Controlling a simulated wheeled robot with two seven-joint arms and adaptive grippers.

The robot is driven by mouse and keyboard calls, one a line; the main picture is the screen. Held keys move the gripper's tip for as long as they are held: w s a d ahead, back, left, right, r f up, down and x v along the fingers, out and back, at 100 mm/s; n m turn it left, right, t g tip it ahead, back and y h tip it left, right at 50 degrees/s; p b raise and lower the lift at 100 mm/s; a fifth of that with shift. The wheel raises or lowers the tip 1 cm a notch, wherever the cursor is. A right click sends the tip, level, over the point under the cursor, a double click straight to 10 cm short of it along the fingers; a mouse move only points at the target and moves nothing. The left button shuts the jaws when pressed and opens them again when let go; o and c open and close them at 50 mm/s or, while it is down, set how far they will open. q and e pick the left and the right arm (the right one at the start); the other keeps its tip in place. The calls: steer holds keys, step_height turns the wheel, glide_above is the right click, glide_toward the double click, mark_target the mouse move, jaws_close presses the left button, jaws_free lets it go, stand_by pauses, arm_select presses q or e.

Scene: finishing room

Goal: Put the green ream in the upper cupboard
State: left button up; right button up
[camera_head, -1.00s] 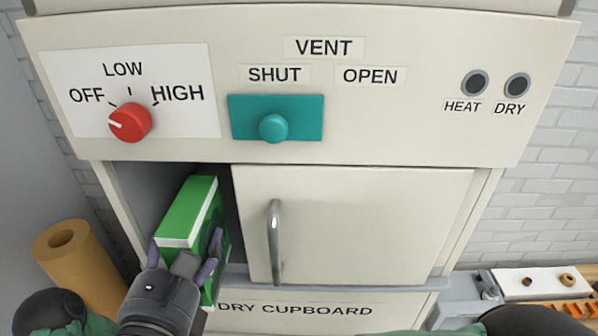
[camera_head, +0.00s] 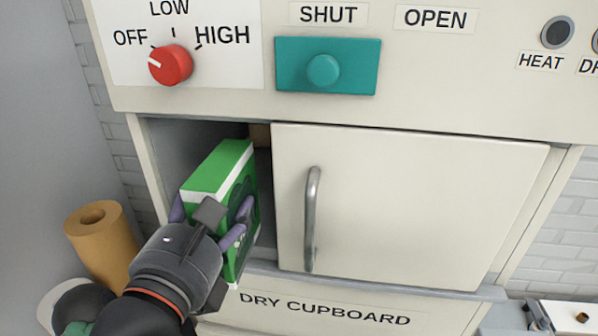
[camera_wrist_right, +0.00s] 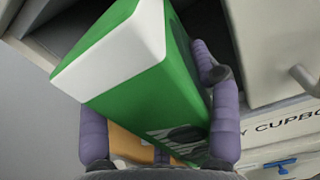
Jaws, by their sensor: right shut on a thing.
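The green ream (camera_head: 222,170), a green block with a white band, is held upright and slightly tilted at the open left part of the cupboard (camera_head: 138,160). My right gripper (camera_head: 212,222) is shut on it, with fingers on both sides. In the right wrist view the ream (camera_wrist_right: 135,75) fills the middle between the fingers (camera_wrist_right: 160,125). The cupboard door (camera_head: 420,200), with a vertical metal handle (camera_head: 312,220), covers the right part of the opening. How far the ream reaches inside is unclear. My left gripper is not in view.
A panel above has a red knob (camera_head: 170,65) and a teal vent slider (camera_head: 328,66). A brown roll (camera_head: 100,240) stands left of the cupboard. A small brown thing (camera_head: 260,135) shows inside, behind the ream. A DRY CUPBOARD label (camera_head: 325,307) is below.

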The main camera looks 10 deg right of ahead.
steer(key=f+p+x, duration=0.1)
steer(key=p+x, duration=0.1)
steer(key=x, duration=1.4)
steer(key=shift+w+p, duration=0.35)
steer(key=shift+p, duration=0.05)
steer(key=shift+d+f, duration=0.1)
steer(key=shift+f, duration=0.05)
steer(key=shift+f, duration=0.1)
steer(key=o, duration=1.7)
steer(key=shift+f, duration=0.2)
